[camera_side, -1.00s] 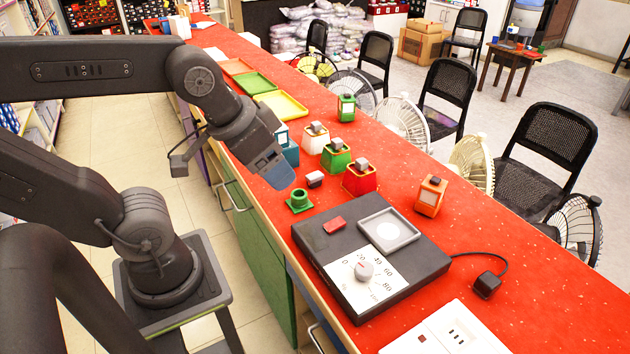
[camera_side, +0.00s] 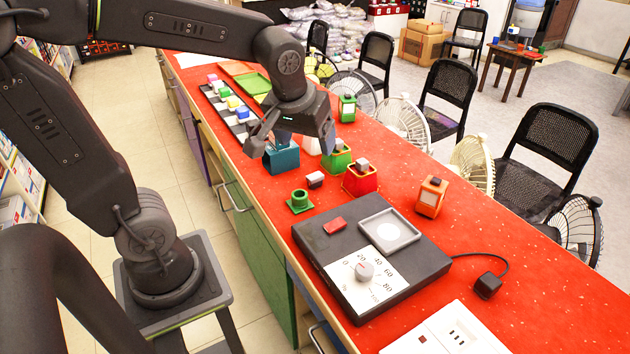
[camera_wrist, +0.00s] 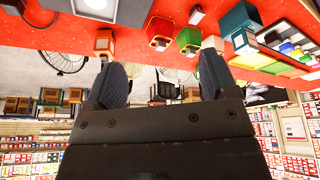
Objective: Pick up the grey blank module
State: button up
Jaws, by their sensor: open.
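My gripper (camera_side: 308,142) is above the row of coloured holders, partly hiding the white and teal ones. In the wrist view my gripper (camera_wrist: 162,80) shows two dark blue fingers spread apart with nothing between them. Grey blocks sit in the tops of the red holder (camera_side: 359,183) and the green holder (camera_side: 337,163). A small pale cube on a dark base (camera_side: 315,181) stands apart in front of them. I cannot tell which of these is the grey blank module. The wrist view, upside down, shows the red holder (camera_wrist: 159,27) and green holder (camera_wrist: 188,38) beyond the fingers.
A teal box (camera_side: 282,160) is just below my gripper. A green round piece (camera_side: 299,202) and a dark dial unit (camera_side: 410,270) are nearer. An orange lantern-like piece (camera_side: 431,197) stands right. A dark tray (camera_side: 213,98) of coloured blocks is farther back on the red counter.

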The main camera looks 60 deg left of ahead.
jog(key=w+a+f+n+g+y, duration=0.1)
jog(key=w+a+f+n, duration=0.25)
jog(key=w, duration=0.25)
jog(key=n+g+y, duration=0.2)
jog(key=n+g, duration=0.1)
jog(key=n, duration=0.5)
send_near(315, 176)
jog(key=x, duration=0.4)
jog(key=shift+w+a+f, duration=0.1)
jog(key=shift+a+f, duration=0.05)
jog(key=shift+x, duration=3.05)
jog(key=c, duration=1)
